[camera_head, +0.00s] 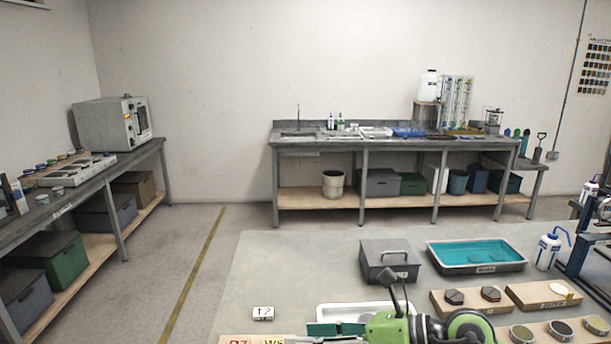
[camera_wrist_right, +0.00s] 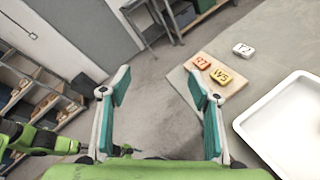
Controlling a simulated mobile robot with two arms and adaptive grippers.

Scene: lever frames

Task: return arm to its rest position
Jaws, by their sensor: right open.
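My right gripper (camera_wrist_right: 158,84) is open and empty in the right wrist view. Its two teal-padded fingers stand wide apart over the grey floor, beside the table's edge. In the head view the green right arm (camera_head: 385,328) lies low at the bottom edge, with the teal finger pads of the right gripper (camera_head: 335,328) in front of a white tray (camera_head: 355,308). Nothing is between the fingers. Green arm parts (camera_wrist_right: 30,138) show at the lower left of the wrist view; I see no left gripper fingers there.
The work table (camera_head: 300,260) carries a grey lidded box (camera_head: 390,258), a teal-filled tray (camera_head: 476,254), a wash bottle (camera_head: 547,250), wooden sample boards (camera_head: 470,308) and a T2 tag (camera_head: 263,313). A board with lettered blocks (camera_wrist_right: 212,68) lies near the right finger. The table's left part is mostly clear.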

